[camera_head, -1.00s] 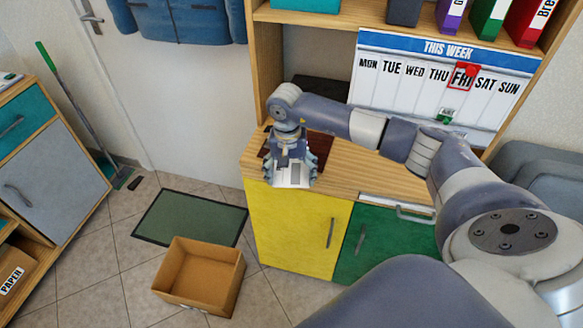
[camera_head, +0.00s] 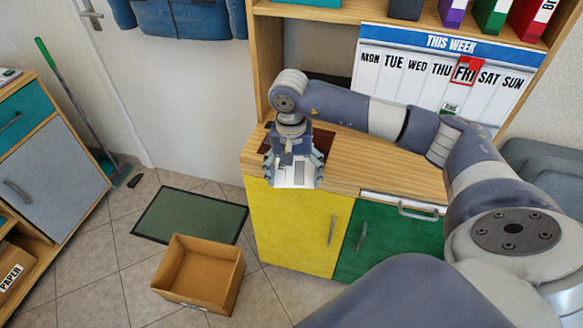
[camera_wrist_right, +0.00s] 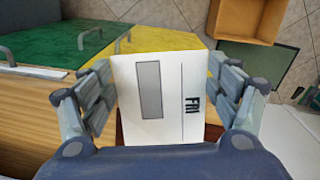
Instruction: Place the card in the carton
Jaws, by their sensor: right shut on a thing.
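The white card (camera_head: 298,174) is held in my right gripper (camera_head: 294,168), over the front left edge of the wooden counter. In the right wrist view the card (camera_wrist_right: 160,98) has a grey rectangle and the letters FRI, and the gripper fingers (camera_wrist_right: 168,98) are shut on its two sides. The open brown carton (camera_head: 186,295) stands on the tiled floor, lower and to the left of the gripper; it also shows at the top of the right wrist view (camera_wrist_right: 250,38). The carton's visible inside looks empty. My left gripper is not in view.
The counter (camera_head: 350,165) has yellow (camera_head: 290,228) and green (camera_head: 385,243) doors with handles below. A dark red-brown flat thing (camera_head: 322,139) lies behind the gripper. A weekly board (camera_head: 400,80) stands at the back. A green mat (camera_head: 190,216) lies behind the carton.

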